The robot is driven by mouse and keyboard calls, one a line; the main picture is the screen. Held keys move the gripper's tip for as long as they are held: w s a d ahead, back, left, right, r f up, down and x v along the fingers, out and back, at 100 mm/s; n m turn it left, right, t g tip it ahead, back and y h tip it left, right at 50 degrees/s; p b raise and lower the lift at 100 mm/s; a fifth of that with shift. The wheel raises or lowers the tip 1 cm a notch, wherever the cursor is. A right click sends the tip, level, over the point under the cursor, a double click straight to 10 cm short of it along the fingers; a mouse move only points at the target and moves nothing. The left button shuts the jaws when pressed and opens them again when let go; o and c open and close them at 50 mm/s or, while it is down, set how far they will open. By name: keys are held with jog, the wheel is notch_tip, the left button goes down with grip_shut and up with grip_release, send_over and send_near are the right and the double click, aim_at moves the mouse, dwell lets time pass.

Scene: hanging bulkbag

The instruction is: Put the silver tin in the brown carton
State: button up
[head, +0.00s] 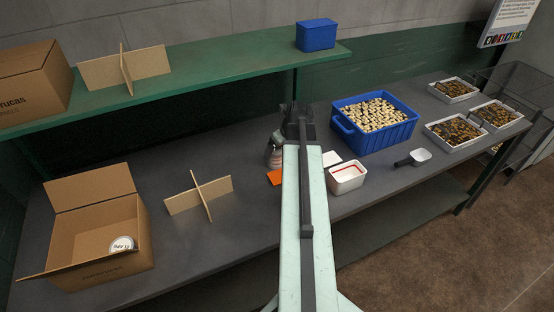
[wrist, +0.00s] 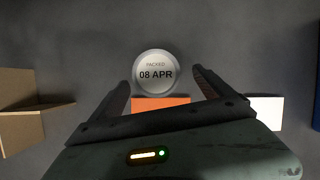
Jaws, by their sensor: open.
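A round silver tin (wrist: 156,72) marked "PACKED 08 APR" shows in the wrist view on the grey bench, lid up. My gripper (wrist: 163,80) is open, its two fingers on either side of the tin's near part, with gaps showing. In the head view my gripper (head: 274,158) is over the middle of the bench and hides most of that spot. The brown carton (head: 112,268) stands open at the left end of the bench. Another round silver lid or tin (head: 122,244) with dark print lies inside it.
An orange card (head: 274,177) lies just in front of the tin. A white card (head: 331,159), a white tub (head: 346,178) and a blue crate (head: 375,122) stand to the right. A cardboard divider (head: 199,195) stands between the carton and my gripper. A green shelf (head: 190,85) overhangs the back.

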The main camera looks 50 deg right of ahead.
aim_at(277, 151)
jog(key=b+x, duration=0.3)
jog(key=x, duration=0.1)
jog(key=shift+w+a+f, duration=0.2)
jog(key=shift+f, duration=0.05)
jog(key=shift+r, duration=0.2)
jog(key=c, duration=1.8)
notch_tip(277, 151, up, 11)
jog(key=p, duration=1)
jog(key=shift+s+f+p, duration=0.1)
jog(key=shift+f+p, duration=0.15)
jog(key=shift+p, duration=0.15)
jog(key=shift+c, duration=0.2)
